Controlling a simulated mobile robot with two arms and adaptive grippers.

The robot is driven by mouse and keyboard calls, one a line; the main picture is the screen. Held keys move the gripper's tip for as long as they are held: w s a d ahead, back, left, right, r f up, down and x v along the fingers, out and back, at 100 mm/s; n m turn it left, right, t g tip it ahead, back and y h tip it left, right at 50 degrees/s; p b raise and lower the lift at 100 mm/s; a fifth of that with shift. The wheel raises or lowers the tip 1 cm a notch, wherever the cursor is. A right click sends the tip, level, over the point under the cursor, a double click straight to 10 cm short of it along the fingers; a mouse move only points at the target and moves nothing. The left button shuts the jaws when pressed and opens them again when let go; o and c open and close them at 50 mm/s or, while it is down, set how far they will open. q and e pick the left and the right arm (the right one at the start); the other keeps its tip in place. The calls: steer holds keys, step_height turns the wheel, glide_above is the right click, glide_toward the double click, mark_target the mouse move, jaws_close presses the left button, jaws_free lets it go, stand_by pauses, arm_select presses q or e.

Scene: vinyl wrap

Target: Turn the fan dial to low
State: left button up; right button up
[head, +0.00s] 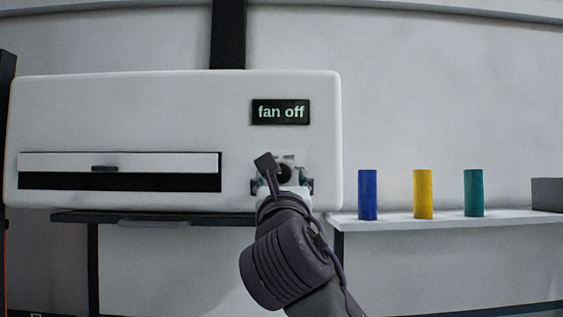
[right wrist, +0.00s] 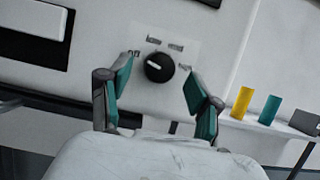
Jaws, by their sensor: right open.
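The fan dial (right wrist: 160,67) is a round black knob on a white plate on the white machine's front. In the right wrist view its white mark points left, towards the "off" label (right wrist: 134,54). Small labels sit above and to its right. In the head view my right wrist partly hides the dial (head: 285,171). The display (head: 280,112) above it reads "fan off". My right gripper (right wrist: 158,74) is open, its teal-padded fingers on either side of the dial with gaps visible; I cannot tell how deep they reach. My left gripper is not in view.
The white machine (head: 150,110) has a dark slot with a flap (head: 120,162) at left. Blue (head: 368,194), yellow (head: 423,193) and teal (head: 474,192) rolls stand on a white shelf (head: 450,223) at right, with a grey box (head: 547,194) beyond.

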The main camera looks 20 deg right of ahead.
steer(key=shift+w+d+r, duration=0.2)
steer(key=shift+w+r, duration=0.05)
steer(key=shift+w, duration=0.4)
steer(key=c, duration=1.1)
steer(key=shift+c, duration=0.2)
